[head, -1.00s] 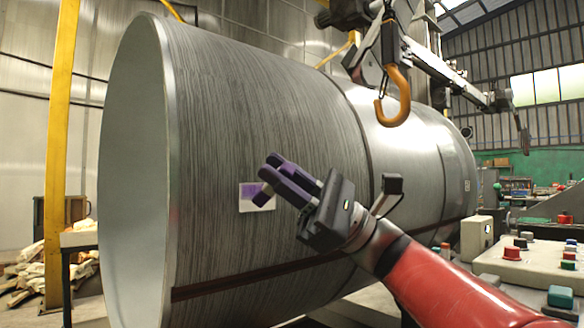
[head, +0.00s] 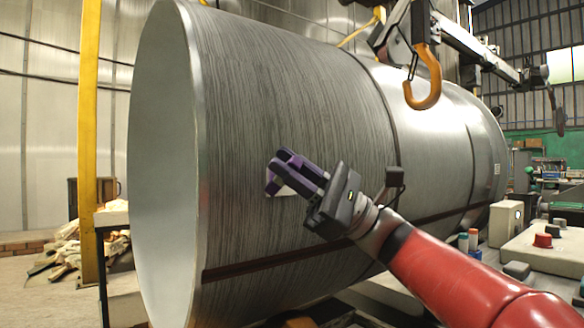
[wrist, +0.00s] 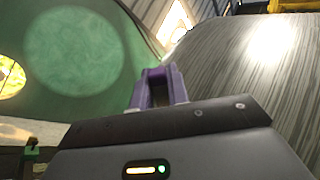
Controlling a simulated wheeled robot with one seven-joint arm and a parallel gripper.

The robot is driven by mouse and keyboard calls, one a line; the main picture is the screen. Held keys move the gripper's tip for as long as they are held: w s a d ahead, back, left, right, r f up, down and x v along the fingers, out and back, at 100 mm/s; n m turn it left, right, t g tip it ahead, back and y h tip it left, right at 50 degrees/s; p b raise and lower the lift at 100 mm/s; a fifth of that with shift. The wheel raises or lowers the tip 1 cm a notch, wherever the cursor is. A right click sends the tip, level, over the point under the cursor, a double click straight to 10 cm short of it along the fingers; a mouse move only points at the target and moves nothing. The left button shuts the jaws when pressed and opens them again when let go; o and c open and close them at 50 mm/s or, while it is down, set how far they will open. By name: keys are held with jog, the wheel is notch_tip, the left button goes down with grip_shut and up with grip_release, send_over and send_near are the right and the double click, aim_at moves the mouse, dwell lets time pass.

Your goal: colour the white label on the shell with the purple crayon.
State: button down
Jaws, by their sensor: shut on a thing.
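The shell (head: 300,110) is a large grey metal cylinder on its side, open end to the left. The white label (head: 287,191) is on its near side in the head view, mostly hidden behind my fingers; a pale strip shows below them. My gripper (head: 278,172), with purple-looking fingers, is in front of the label. It is shut on the purple crayon (head: 272,186), which shows as a short purple piece at the fingertips. Whether its tip touches the label cannot be told.
An orange hook (head: 427,80) hangs from a boom above the shell at the right. A yellow post (head: 89,140) stands at the left. A control panel with coloured buttons (head: 545,245) is at the right, beside my arm. A dark band runs along the shell's lower side.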

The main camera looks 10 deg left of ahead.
jog(key=shift+w+a+p, duration=0.45)
jog(key=shift+a+p, duration=0.05)
jog(key=shift+a, duration=0.05)
jog(key=shift+w+d, duration=0.1)
dwell(0.3)
jog(key=w+d+p, duration=0.4)
jog(key=w+d, duration=0.1)
jog(key=w, duration=0.1)
jog(key=shift+w+d, duration=0.2)
jog(key=shift+d, duration=0.05)
dwell(0.4)
jog(key=shift+s+a+b, duration=0.85)
jog(key=shift+s+a, duration=0.6)
jog(key=shift+s, duration=0.25)
jog(key=shift+s+a+b, duration=0.85)
jog(key=shift+s+a, duration=0.55)
jog(key=shift+s, duration=0.25)
